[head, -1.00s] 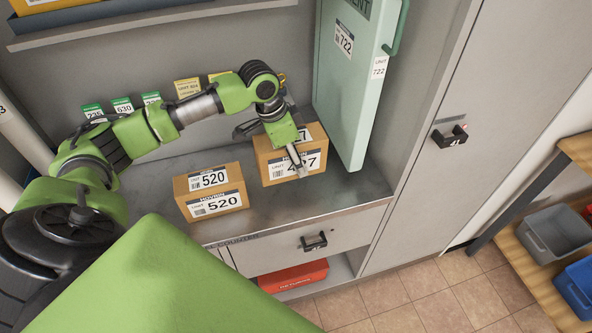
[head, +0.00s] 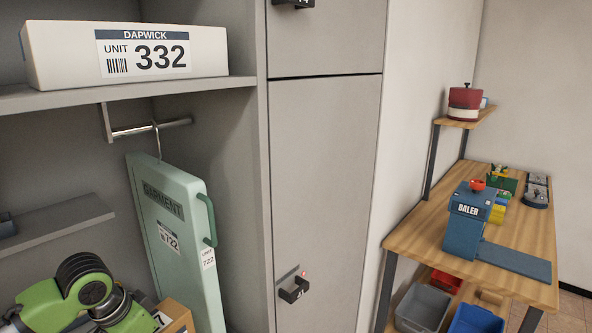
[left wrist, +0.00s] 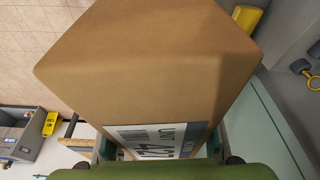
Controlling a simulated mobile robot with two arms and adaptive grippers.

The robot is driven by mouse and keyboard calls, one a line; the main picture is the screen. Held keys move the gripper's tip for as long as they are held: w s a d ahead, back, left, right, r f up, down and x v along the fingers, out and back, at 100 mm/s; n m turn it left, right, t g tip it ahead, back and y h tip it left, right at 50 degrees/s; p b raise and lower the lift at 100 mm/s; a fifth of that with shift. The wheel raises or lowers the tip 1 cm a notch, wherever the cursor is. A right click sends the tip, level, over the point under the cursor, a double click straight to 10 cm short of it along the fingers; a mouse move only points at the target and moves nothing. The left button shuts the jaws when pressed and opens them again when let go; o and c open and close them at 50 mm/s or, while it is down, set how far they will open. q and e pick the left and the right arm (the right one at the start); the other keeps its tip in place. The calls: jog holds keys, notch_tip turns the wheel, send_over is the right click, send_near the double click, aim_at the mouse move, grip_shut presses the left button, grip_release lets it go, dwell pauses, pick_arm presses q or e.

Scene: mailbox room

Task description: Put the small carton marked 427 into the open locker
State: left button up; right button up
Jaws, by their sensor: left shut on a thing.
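The small brown carton fills the middle of the left wrist view (left wrist: 150,60). Its white label shows "UNIT" and "42", with the last digit cut off. My left gripper (left wrist: 160,152) is shut on the carton, with a finger at each side of the label. In the head view, a corner of the carton (head: 178,314) shows at the bottom left beside my green arm; the fingertips are hidden there. The grey locker doors in the head view, such as the tall one (head: 325,170), look shut. My right gripper is not in view.
A pale green garment case (head: 180,240) hangs from a rail right beside the carton. A white box marked 332 (head: 60,55) lies on the shelf above. At right, a wooden bench (head: 410,235) holds a blue baler (head: 465,230), with bins below.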

pick_arm(q)
jog(key=s+d+r+n+y+b, duration=0.1)
jog(key=s+d+r+n+b, duration=0.1)
jog(key=s+d+n, duration=0.4)
jog(key=shift+s+d+y+b, duration=0.15)
jog(key=shift+d+y+b, duration=0.25)
jog(key=shift+d+b, duration=0.7)
jog(key=shift+d, duration=0.25)
